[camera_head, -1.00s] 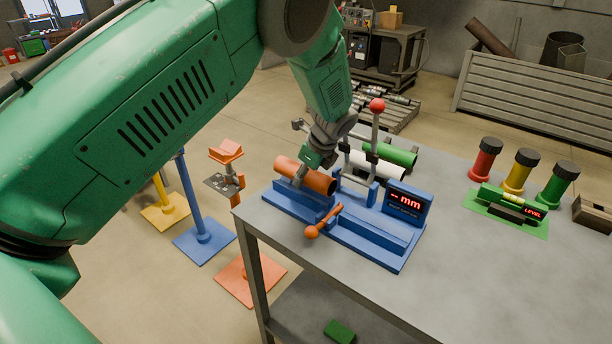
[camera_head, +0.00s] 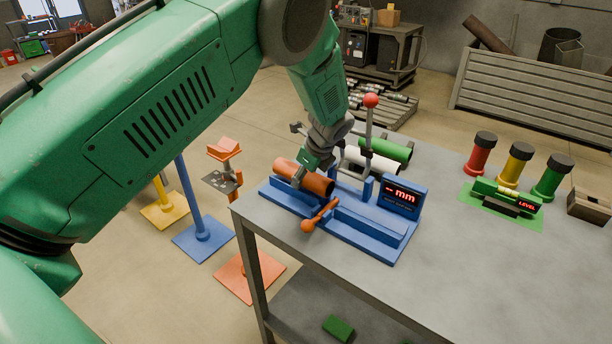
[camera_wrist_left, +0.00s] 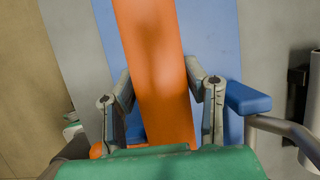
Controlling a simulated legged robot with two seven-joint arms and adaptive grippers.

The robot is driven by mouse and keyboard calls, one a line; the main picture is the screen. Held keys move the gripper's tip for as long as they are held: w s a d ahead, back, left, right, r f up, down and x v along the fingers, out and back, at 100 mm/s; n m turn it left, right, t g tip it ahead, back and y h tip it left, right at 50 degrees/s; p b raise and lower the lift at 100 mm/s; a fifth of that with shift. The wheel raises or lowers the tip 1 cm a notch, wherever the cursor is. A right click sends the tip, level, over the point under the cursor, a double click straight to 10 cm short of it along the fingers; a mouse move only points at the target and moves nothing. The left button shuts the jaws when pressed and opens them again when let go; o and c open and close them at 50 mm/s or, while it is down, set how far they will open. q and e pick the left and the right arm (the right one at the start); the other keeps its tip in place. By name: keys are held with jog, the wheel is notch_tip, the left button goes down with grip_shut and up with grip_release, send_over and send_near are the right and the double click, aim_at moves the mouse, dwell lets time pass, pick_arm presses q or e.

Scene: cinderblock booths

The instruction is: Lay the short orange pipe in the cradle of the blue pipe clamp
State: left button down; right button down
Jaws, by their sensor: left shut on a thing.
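The short orange pipe (camera_head: 304,177) is at the left end of the blue pipe clamp (camera_head: 345,226) on the grey table. My left gripper (camera_head: 303,174) is shut on the pipe from above. In the left wrist view the orange pipe (camera_wrist_left: 155,70) runs between my two fingers (camera_wrist_left: 160,105), with the blue clamp base (camera_wrist_left: 215,50) under it. The pipe's underside is hidden, so I cannot tell whether it touches the cradle. The clamp has an orange-handled screw (camera_head: 320,215), a red-knobbed lever (camera_head: 370,125) and a red "mm" display (camera_head: 402,197). My right gripper is not in view.
A white pipe (camera_head: 372,160) and a green pipe (camera_head: 387,150) lie behind the clamp. Red, yellow and green capped cylinders (camera_head: 518,166) and a green level (camera_head: 507,195) stand at the right. The table's front right (camera_head: 480,280) is clear. Coloured stands (camera_head: 203,235) are on the floor at left.

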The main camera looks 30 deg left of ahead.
pick_arm(q)
jog(key=shift+s+a+f, duration=0.15)
jog(key=shift+s+f, duration=0.2)
jog(key=shift+f, duration=0.1)
jog(key=c, duration=0.8)
grip_release()
jog(key=shift+c, duration=0.2)
jog(key=shift+w+a+f, duration=0.15)
jog(key=shift+w+a, duration=0.1)
jog(key=shift+a, duration=0.15)
jog(key=shift+d+r, duration=0.1)
jog(key=shift+r, duration=0.4)
jog(key=v, duration=0.9)
jog(key=shift+w+d+r, duration=0.15)
jog(key=shift+d+r, duration=0.1)
jog(key=shift+d, duration=0.15)
jog(key=shift+r, duration=0.5)
jog(key=shift+a, duration=0.15)
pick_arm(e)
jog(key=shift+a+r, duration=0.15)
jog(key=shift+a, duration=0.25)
